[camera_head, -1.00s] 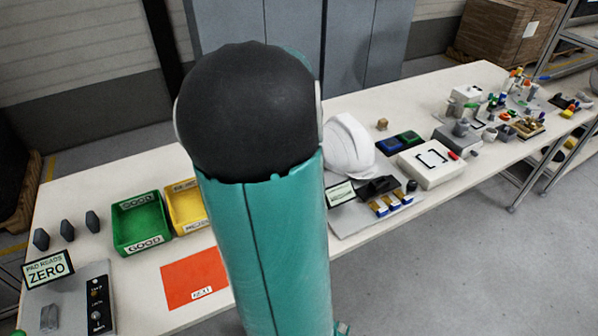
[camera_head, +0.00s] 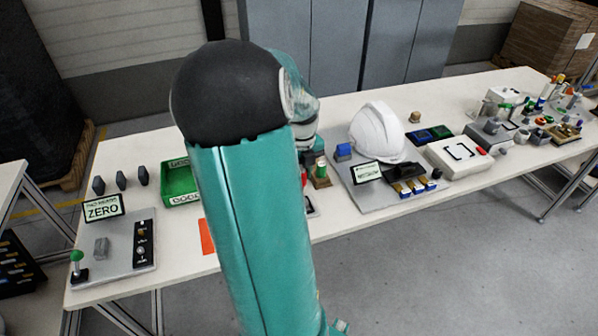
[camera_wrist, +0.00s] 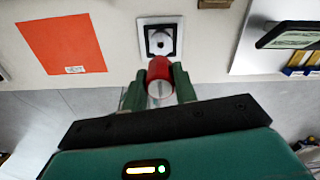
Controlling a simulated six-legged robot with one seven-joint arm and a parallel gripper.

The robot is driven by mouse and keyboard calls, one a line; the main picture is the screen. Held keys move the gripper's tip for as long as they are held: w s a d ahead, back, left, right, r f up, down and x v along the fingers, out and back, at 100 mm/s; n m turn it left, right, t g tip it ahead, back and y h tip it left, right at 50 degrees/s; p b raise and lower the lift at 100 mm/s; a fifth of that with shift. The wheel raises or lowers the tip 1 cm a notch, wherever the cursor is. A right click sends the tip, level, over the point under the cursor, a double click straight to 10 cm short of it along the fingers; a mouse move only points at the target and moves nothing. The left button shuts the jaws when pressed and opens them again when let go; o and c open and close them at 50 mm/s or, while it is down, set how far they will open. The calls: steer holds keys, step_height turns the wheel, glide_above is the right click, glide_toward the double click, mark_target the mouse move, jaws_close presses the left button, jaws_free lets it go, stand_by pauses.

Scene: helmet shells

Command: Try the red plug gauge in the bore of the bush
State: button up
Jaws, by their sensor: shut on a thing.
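In the wrist view my gripper (camera_wrist: 159,84) is shut on the red plug gauge (camera_wrist: 159,70), which sits between its two green fingers. The bush (camera_wrist: 156,37) is a pale round piece with a dark bore, on a black square in a white-edged plate (camera_wrist: 143,24). The gauge's far end appears just below the bush in the picture; I cannot tell the height gap between them. In the head view a bit of red (camera_head: 304,178) shows beside my arm, above a partly hidden plate (camera_head: 313,208). My arm hides most of the gripper there.
An orange-red sheet (camera_wrist: 63,44) lies left of the plate. A green-topped piece on a brass base (camera_head: 321,174) stands close to the right. Further right are a grey board with a small sign (camera_head: 367,173) and a white helmet (camera_head: 377,134). The table's front edge is near.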

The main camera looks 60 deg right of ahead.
steer(key=shift+d+f, duration=0.25)
steer(key=shift+f, duration=0.05)
steer(key=shift+w+a, duration=0.2)
steer(key=shift+a+f, duration=0.1)
steer(key=shift+f, duration=0.15)
steer(key=shift+s+d+f, duration=0.15)
steer(key=shift+d+f, duration=0.05)
steer(key=shift+f, duration=0.7)
steer(key=shift+s+d+f, duration=0.1)
steer(key=shift+d+f, duration=0.05)
steer(key=shift+f, duration=0.75)
steer(key=shift+w+a+f, duration=0.1)
steer(key=shift+w+f, duration=0.05)
steer(key=shift+f, duration=0.45)
steer(key=shift+f, duration=0.25)
stand_by(4.6)
